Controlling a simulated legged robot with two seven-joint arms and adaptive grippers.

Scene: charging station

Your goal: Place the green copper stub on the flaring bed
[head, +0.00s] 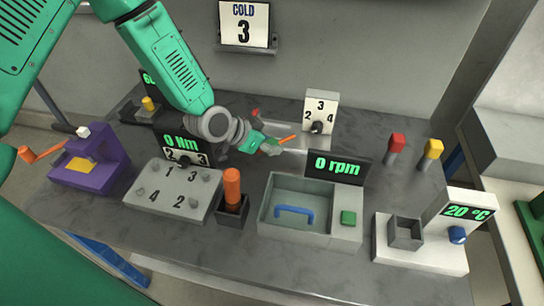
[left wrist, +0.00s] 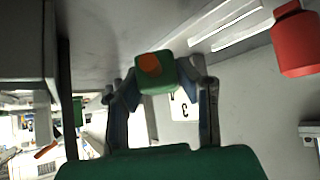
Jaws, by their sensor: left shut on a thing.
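My left gripper (head: 264,144) is above the back middle of the bench. It also shows in the left wrist view (left wrist: 163,84), where its two fingers are shut on the green copper stub (left wrist: 150,82), a green block with an orange copper face. In the head view the stub's orange part (head: 287,140) appears to stick out to the right past the fingers. A purple device (head: 92,160) with a yellow pad and an orange crank stands at the bench's left end; it may be the flaring bed, but no label shows. My right gripper is not in view.
A grey plate numbered 1 to 4 (head: 172,190), an orange-handled piece in a dark holder (head: 232,205), a grey bin (head: 296,208) with a blue handle and a 20 °C unit (head: 420,246) line the front. Red (head: 396,142) and yellow (head: 433,148) knobs stand back right.

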